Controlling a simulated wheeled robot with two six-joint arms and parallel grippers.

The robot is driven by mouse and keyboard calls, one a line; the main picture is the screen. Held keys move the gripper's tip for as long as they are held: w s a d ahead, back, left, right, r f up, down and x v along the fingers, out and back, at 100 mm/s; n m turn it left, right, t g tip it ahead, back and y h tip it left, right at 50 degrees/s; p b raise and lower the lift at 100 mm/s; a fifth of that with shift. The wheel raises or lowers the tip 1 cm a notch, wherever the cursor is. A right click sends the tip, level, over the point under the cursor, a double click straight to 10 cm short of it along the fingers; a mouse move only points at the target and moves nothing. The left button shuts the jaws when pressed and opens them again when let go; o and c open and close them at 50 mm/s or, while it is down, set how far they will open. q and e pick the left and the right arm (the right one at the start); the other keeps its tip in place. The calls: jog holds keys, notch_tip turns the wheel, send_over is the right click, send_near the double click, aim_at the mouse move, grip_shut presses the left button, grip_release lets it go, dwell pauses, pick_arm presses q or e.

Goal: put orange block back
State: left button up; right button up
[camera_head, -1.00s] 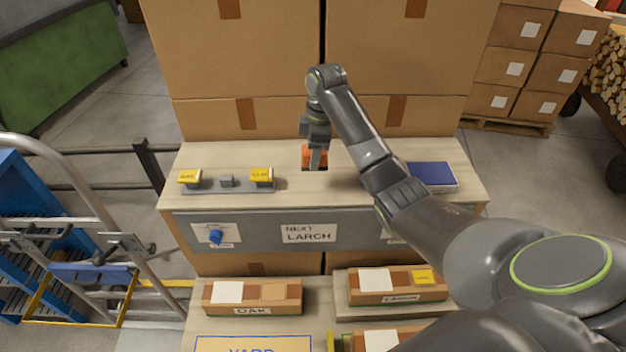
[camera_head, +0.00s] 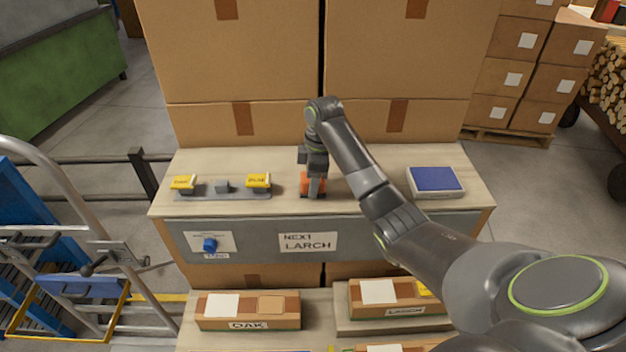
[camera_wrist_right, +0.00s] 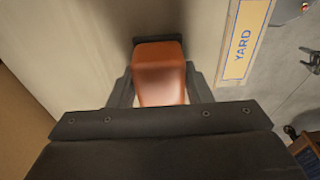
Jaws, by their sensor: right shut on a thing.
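The orange block (camera_head: 307,184) is on the light wooden top of the bench (camera_head: 360,205), near its front edge and right of the yellow-tagged rack. My right gripper (camera_head: 314,190) reaches down over it and is shut on it. In the right wrist view the block (camera_wrist_right: 160,75) sits between the two fingers of my right gripper (camera_wrist_right: 160,88), with a dark edge showing at its far end. Whether the block touches the bench top is hard to tell. My left gripper is not in view.
A grey rack (camera_head: 222,188) with two yellow tags stands left of the block. A blue-topped box (camera_head: 435,181) lies at right. Large cartons (camera_head: 235,60) stand behind. Below the front panel are labelled boxes (camera_head: 248,310). A ladder-like frame (camera_head: 105,245) stands at left.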

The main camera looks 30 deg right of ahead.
jog(key=shift+f, duration=0.15)
jog(key=o, duration=0.9)
jog(key=shift+r, duration=0.65)
notch_tip(320, 180, up, 2)
jog(key=shift+d+r, duration=0.15)
jog(key=shift+r, duration=0.05)
jog(key=r+p, duration=0.5)
jog(key=p, duration=0.1)
jog(key=d+r+p, duration=0.1)
jog(key=r+p, duration=0.2)
jog(key=shift+s+r, duration=0.3)
jog(key=shift+s+f, duration=0.1)
jog(key=shift+f, duration=0.05)
